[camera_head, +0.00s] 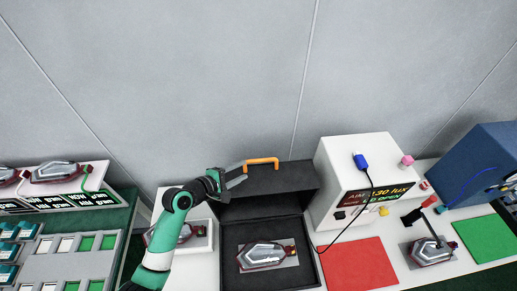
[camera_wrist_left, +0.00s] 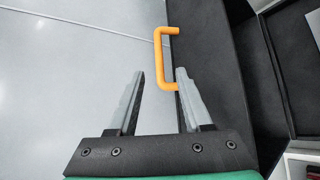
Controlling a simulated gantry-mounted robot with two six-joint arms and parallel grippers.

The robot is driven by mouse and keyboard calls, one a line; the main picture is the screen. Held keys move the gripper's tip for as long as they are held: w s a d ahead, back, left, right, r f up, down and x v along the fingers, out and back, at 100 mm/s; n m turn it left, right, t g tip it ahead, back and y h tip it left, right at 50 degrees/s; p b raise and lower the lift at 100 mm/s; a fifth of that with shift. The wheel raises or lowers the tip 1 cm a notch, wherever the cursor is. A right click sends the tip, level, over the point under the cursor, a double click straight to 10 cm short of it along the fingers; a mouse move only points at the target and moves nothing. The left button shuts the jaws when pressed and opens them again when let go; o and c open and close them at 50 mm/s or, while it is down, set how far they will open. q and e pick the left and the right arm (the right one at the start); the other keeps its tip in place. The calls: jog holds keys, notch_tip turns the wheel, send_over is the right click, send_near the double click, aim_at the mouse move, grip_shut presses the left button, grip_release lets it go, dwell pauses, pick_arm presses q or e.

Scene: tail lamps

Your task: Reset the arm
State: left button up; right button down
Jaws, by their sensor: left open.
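My left arm (camera_head: 165,240) comes up from the lower left. My left gripper (camera_head: 240,176) is open and empty beside the orange handle (camera_head: 262,161) of the raised lid (camera_head: 270,179) of a dark box. In the left wrist view the two grey fingers (camera_wrist_left: 160,74) stand apart, and the handle (camera_wrist_left: 158,45) shows just beyond them, near the right fingertip; whether they touch is unclear. A tail lamp (camera_head: 262,254) lies on a light plate inside the open box (camera_head: 228,246). My right gripper is not in view.
A white device (camera_head: 325,185) with a display stands right of the box. A red mat (camera_head: 358,264) and a green mat (camera_head: 484,238) lie right, with another lamp (camera_head: 432,251) between. A lamp on a white stand (camera_head: 205,243) is partly hidden behind my arm. A blue case (camera_head: 470,165) stands far right.

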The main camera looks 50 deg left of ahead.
pick_arm(q)
jog(key=w+d+r+m+t+h, duration=0.1)
jog(key=w+d+r+m, duration=0.2)
jog(key=r, duration=0.4)
jog(key=w+d+r+m+t+h+p, duration=0.1)
jog(key=w+d+r+t, duration=0.15)
jog(key=d+r, duration=0.4)
jog(key=w+d+r+m+t+h, duration=0.1)
jog(key=w+d+r+m, duration=0.2)
jog(key=r, duration=0.6)
jog(key=d+r+m+t+h, duration=0.1)
jog(key=d+r+m, duration=0.15)
jog(key=r, duration=0.45)
jog(key=d+r+m+t+h, duration=0.1)
jog(key=d+r, duration=0.2)
jog(key=r, duration=0.4)
jog(key=s+d+r+m+t+h+p, duration=0.1)
jog(key=s+d+r+m+t, duration=0.15)
jog(key=r, duration=0.45)
jog(key=s+d+r+m+t, duration=0.1)
jog(key=s+r+m, duration=0.2)
jog(key=r, duration=0.3)
jog(key=s+a+r+m+t+y, duration=0.2)
jog(key=s+r+m+t+y, duration=0.1)
jog(key=s+r+m, duration=0.5)
jog(key=shift+s+r+m+t, duration=0.3)
jog(key=shift+s+r+t, duration=0.15)
jog(key=shift+t, duration=0.15)
